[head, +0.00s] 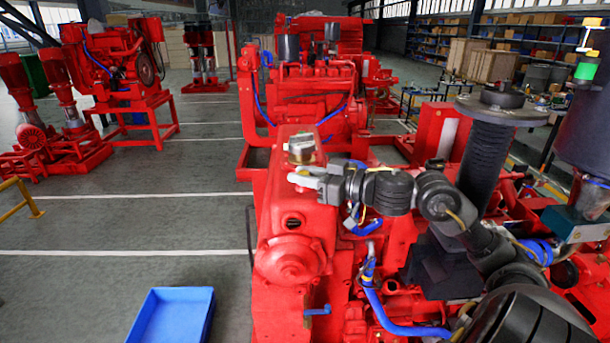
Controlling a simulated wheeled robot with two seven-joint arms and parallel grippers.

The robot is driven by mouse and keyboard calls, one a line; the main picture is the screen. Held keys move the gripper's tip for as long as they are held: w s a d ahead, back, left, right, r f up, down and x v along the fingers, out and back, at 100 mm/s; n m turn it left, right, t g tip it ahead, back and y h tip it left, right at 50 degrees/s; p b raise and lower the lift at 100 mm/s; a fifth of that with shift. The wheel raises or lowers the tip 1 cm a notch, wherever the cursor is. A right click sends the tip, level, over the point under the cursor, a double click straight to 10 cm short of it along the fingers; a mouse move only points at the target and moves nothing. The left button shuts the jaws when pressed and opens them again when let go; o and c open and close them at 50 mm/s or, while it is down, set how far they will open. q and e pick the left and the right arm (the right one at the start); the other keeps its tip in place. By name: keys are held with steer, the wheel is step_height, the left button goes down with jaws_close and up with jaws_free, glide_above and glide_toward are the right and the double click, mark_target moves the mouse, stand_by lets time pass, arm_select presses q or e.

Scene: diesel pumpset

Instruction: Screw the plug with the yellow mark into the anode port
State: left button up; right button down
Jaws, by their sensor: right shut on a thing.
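My right gripper (305,178) reaches in from the right, over the top of the red engine housing (290,262). Its pale jaws are shut on a small part that is too small and covered to make out. I cannot see a yellow mark on it. A round dark port (293,221) opens in the near face of the housing, below the gripper and apart from it. I cannot tell whether this is the anode port. My left gripper is not in view.
A metal cap (302,148) stands on the housing, just behind my right gripper. A blue tray (172,316) lies at the lower left. A blue hose (395,322) runs along the engine's right side. The grey floor to the left is mostly clear.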

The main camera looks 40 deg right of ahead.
steer(key=c, duration=1.3)
jaws_free()
steer(key=shift+w, duration=0.1)
steer(key=shift+o, duration=0.2)
steer(key=n+g+y, duration=0.2)
steer(key=y, duration=0.1)
steer(key=n+g+y, duration=0.2)
steer(key=shift+d+n+y, duration=0.15)
steer(key=shift+n+y, duration=0.15)
steer(key=shift+y, duration=0.1)
steer(key=shift+n+g+y, duration=0.6)
steer(key=shift+n+g, duration=0.1)
steer(key=shift+g, duration=0.1)
jaws_close()
